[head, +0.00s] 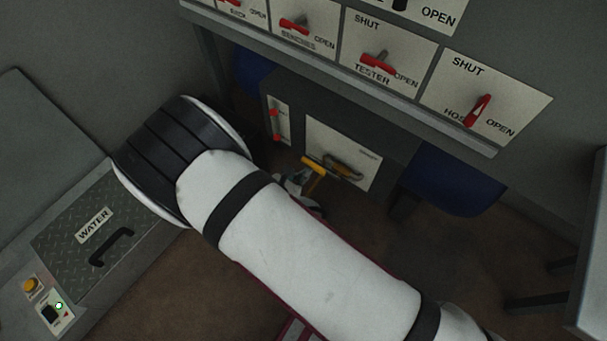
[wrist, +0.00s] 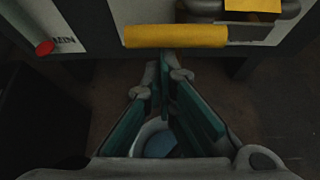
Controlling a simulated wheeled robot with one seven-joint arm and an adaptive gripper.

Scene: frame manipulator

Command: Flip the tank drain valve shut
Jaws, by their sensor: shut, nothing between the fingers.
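A yellow lever handle (head: 316,168) shows low in the cabinet under the switch shelf, in front of a pale plate (head: 358,150). In the wrist view the yellow bar (wrist: 175,36) lies crosswise just beyond my fingertips. The plate's label is too small to read, so I cannot tell for sure that this is the drain valve. My gripper (wrist: 164,72) is shut and empty, its tips just below the bar; contact cannot be told. In the head view my arm hides most of my gripper (head: 296,184).
A red knob (wrist: 45,48) beside a partly readable label is left of the bar. The shelf of red switches (head: 379,62) overhangs the cabinet. A hatch marked WATER (head: 70,222) is at left.

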